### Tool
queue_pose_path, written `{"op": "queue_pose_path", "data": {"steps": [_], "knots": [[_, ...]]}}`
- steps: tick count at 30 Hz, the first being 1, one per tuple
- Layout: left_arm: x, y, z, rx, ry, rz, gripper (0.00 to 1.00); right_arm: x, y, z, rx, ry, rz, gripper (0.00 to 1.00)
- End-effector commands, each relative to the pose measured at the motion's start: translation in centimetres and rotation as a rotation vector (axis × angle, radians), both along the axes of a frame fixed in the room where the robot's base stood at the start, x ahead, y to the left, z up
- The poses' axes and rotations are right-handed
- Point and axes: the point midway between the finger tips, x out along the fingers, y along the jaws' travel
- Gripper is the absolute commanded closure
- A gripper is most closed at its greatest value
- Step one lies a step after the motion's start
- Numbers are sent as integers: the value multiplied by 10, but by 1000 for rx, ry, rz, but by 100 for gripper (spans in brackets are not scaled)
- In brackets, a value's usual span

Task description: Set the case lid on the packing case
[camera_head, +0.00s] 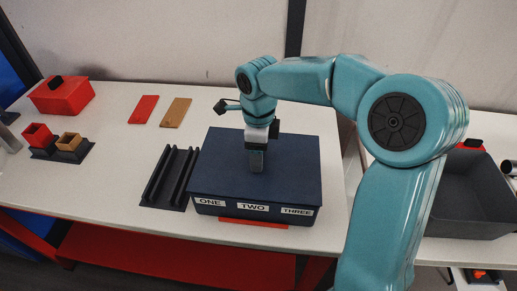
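The packing case (253,207) is a dark blue box with front labels ONE, TWO and THREE, standing at the table's front edge. A flat dark blue case lid (225,165) covers its top and looks level, with no clear gap at the front. My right gripper (257,168) points down at the middle of the lid. It hides whatever is between its fingers, so I cannot tell whether it is shut on a handle there. My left gripper is not in view.
A black slotted rack (170,178) stands left of the case. Red (145,110) and tan (175,112) plates lie behind it. A red lidded box (62,95) and a holder with red and tan cups (62,148) are at the left. A grey bin (470,195) is at the right.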

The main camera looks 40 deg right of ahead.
Motion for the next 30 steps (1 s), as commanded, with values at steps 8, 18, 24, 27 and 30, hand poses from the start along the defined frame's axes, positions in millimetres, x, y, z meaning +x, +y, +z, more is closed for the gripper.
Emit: {"op": "queue_pose_path", "data": {"steps": [8, 18, 24, 27, 30], "knots": [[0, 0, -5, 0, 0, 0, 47, 0, 0, -6, -1, -1, -1, 71], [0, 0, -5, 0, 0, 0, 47, 0, 0, -6, 0, 0, -1, 2], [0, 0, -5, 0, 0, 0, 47, 0, 0, -4, 0, 0, -1, 2], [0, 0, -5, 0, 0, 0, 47, 0, 0, 7, -1, -2, -1, 2], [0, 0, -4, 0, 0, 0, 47, 0, 0, 27, 0, -5, -1, 2]]}}
